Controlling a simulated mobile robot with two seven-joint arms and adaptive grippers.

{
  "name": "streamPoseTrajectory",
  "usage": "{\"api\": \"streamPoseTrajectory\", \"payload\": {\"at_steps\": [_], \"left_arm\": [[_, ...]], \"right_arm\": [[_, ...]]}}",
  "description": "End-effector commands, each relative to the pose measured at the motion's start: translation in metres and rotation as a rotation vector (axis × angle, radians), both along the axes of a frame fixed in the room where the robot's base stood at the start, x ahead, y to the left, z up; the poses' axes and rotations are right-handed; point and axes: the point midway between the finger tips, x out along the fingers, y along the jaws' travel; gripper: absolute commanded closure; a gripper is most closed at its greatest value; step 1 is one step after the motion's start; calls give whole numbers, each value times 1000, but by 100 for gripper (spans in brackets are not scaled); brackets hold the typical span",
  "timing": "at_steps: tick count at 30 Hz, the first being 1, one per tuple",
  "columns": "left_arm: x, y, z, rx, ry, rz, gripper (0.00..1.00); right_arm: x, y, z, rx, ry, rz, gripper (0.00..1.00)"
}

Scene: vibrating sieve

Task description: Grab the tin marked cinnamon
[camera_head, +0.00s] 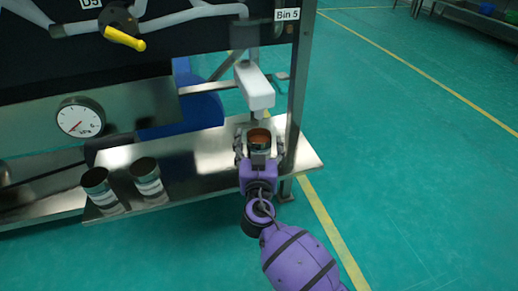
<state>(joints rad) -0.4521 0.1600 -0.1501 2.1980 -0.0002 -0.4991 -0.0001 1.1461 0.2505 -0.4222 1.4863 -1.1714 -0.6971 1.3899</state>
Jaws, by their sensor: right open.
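A tin with reddish-brown contents (259,136) stands upright on the metal shelf (205,150), below the white spout. My right gripper (259,148) is at this tin, with one finger on each side of it. Its jaws are open; whether they touch the tin I cannot tell. The gripper hides the tin's lower front and any label. Two more open tins stand at the shelf's left: one at the far left (101,192) and one beside it (149,182). Their pale labels are too small to read. My left gripper is out of view.
The white spout (254,88) hangs just above and behind the gripper. A metal post (300,80) rises close to its right. A pressure gauge (80,117) and a yellow-handled valve (125,38) are at the left. The green floor at the right is clear.

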Motion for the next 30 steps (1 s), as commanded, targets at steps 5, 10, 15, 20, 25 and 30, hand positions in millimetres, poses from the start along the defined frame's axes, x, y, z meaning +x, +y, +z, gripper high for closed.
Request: {"api": "streamPoseTrajectory", "payload": {"at_steps": [5, 10, 15, 20, 25, 30], "left_arm": [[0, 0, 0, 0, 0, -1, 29], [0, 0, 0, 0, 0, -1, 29], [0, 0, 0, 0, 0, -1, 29], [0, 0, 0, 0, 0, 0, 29], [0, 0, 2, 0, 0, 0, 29], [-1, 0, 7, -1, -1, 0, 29]], "right_arm": [[0, 0, 0, 0, 0, 0, 30], [-1, 0, 0, 0, 0, 0, 52], [-1, 0, 0, 0, 0, 1, 74], [-1, 0, 0, 0, 0, 1, 74], [0, 0, 3, 0, 0, 1, 74], [4, -4, 14, 2, -1, 3, 74]]}}
